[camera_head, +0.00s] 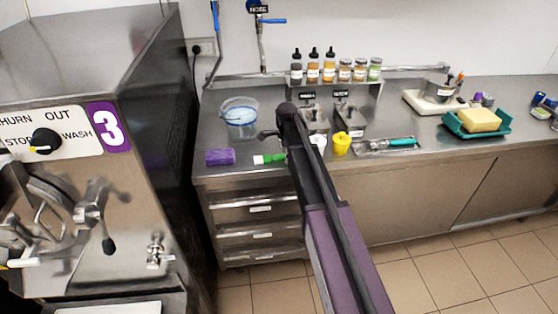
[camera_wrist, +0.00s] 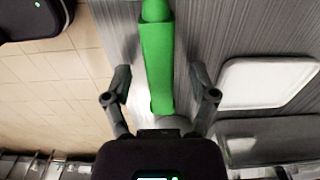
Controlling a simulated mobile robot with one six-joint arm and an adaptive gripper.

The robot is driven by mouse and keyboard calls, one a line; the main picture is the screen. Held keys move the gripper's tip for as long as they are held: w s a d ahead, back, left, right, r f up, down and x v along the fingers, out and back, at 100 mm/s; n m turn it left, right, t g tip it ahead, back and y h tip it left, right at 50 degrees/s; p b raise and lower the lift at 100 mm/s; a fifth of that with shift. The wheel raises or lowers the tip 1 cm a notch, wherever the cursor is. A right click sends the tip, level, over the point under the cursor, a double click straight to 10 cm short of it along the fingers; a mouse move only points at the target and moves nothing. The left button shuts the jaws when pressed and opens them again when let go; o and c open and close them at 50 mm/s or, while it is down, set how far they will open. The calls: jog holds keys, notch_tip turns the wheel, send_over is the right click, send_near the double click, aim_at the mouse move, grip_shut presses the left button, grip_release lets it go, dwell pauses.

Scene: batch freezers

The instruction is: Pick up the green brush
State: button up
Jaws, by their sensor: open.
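The green brush (camera_head: 267,159) lies near the front edge of the steel counter, just left of my arm in the head view. Part of it is hidden by my arm. In the wrist view the green brush (camera_wrist: 157,65) runs lengthwise up the picture, with its upper end cut off by the frame. My gripper (camera_wrist: 160,74) is open, with one finger on each side of the brush and a gap on both sides. The fingers do not appear to touch it. A pale round part shows at the brush's lower end, by the gripper's palm.
A purple sponge-like block (camera_head: 220,157) lies left of the brush, and a clear tub (camera_head: 239,118) stands behind. A yellow cup (camera_head: 341,144) and a steel tray with a teal-handled tool (camera_head: 402,143) are to the right. Machine 3 (camera_head: 75,180) stands at left.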

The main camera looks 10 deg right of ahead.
dwell(0.4)
grip_shut()
jog(key=shift+r, duration=0.1)
notch_tip(320, 180, up, 4)
jog(key=p, duration=0.4)
jog(key=s+a+p, duration=0.1)
jog(key=s, duration=1.5)
jog(key=shift+r, duration=0.4)
jog(key=shift+d, duration=0.1)
